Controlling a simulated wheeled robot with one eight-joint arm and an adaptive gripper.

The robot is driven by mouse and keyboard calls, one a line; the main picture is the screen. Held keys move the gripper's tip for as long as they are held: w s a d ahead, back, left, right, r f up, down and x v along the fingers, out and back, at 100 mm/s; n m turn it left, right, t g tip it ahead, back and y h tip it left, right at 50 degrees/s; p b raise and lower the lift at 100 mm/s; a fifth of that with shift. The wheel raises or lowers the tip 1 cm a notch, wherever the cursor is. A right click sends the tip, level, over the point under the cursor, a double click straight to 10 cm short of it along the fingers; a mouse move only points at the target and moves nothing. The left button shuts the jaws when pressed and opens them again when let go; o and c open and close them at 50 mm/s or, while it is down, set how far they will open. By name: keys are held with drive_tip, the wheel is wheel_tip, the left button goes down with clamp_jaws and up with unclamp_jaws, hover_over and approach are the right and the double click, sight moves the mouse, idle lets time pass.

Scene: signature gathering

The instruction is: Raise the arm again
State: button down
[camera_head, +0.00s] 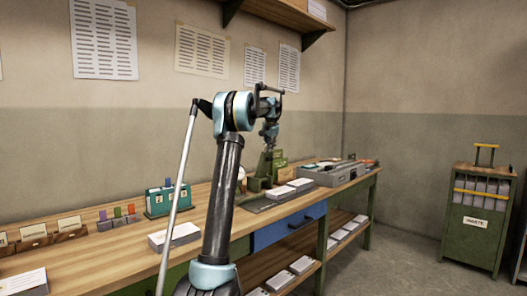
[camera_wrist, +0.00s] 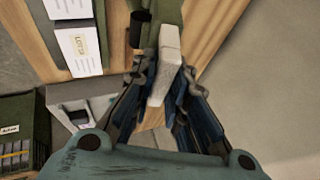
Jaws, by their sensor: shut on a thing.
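In the wrist view my gripper (camera_wrist: 168,85) is shut on a narrow pale block (camera_wrist: 164,65), which looks like a folded paper signature. The block sits between the dark fingers and sticks out beyond their tips. In the head view my arm reaches over the workbench (camera_head: 120,262), with my gripper (camera_head: 267,150) pointing down just above or at a green bench device (camera_head: 262,178). The held block cannot be made out in that view. The fingertips are small there, and whether the block touches anything below is unclear.
White paper stacks (camera_head: 292,188) lie on a dark tray beside the green device. Another stack (camera_head: 174,236) and a teal box (camera_head: 165,200) stand nearer on the bench. A grey tray (camera_head: 335,175) is at the far end. A shelf (camera_head: 278,14) hangs above.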

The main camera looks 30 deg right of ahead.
drive_tip(key=shift+w+a+r, duration=0.1)
drive_tip(key=shift+w, duration=0.5)
drive_tip(key=c, duration=1.6)
unclamp_jaws()
drive_tip(key=shift+r, duration=0.1)
drive_tip(key=v, duration=1.1)
drive_tip(key=shift+a+r, duration=0.25)
drive_tip(key=shift+a, duration=0.05)
drive_tip(key=shift+s, duration=0.1)
